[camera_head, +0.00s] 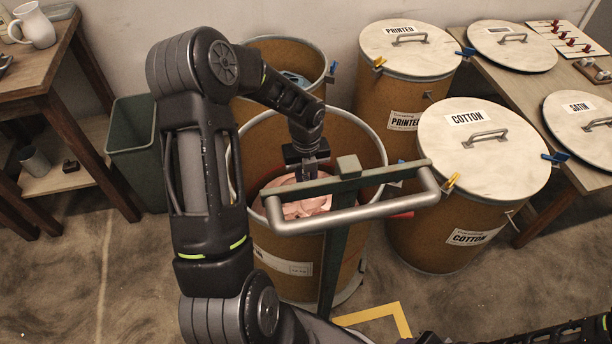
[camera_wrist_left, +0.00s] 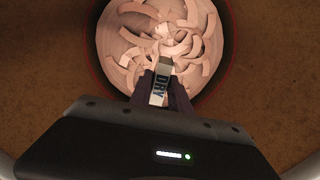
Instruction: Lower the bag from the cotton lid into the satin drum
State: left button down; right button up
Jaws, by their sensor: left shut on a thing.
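The open brown drum (camera_head: 275,245) stands front centre, with pale pink ribbon strips (camera_head: 305,206) low inside it. Its front label is too small and covered to read. My left gripper (camera_head: 310,172) reaches down inside the drum's rim. In the left wrist view it is shut on a small white bag (camera_wrist_left: 160,82) marked DRY, held over the strips (camera_wrist_left: 190,35); I cannot tell whether the bag touches them. The cotton lid (camera_head: 485,150) sits on the cotton drum (camera_head: 425,225) at right, with no bag on it. The satin lid (camera_head: 580,115) lies on the right table. My right gripper is out of view.
A green post with a grey metal handle (camera_head: 345,211) stands in front of the open drum and crosses over its opening. Another open drum (camera_head: 290,52) and the lidded printed drum (camera_head: 405,85) stand behind. A green bin (camera_head: 130,145) is at left. Yellow tape marks the floor.

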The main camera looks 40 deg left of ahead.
pick_arm(q)
jog(key=b, duration=0.6)
send_over(306, 212)
jog(key=shift+f, duration=4.85)
jog(key=shift+f+b, duration=1.1)
jog(key=shift+f, duration=0.95)
jog(key=c, duration=1.1)
grip_release()
jog(key=shift+c, duration=0.2)
jog(key=shift+r, duration=0.35)
notch_tip(306, 212, up, 7)
jog(key=p, duration=0.2)
jog(key=shift+r, duration=0.15)
jog(key=shift+p, duration=0.35)
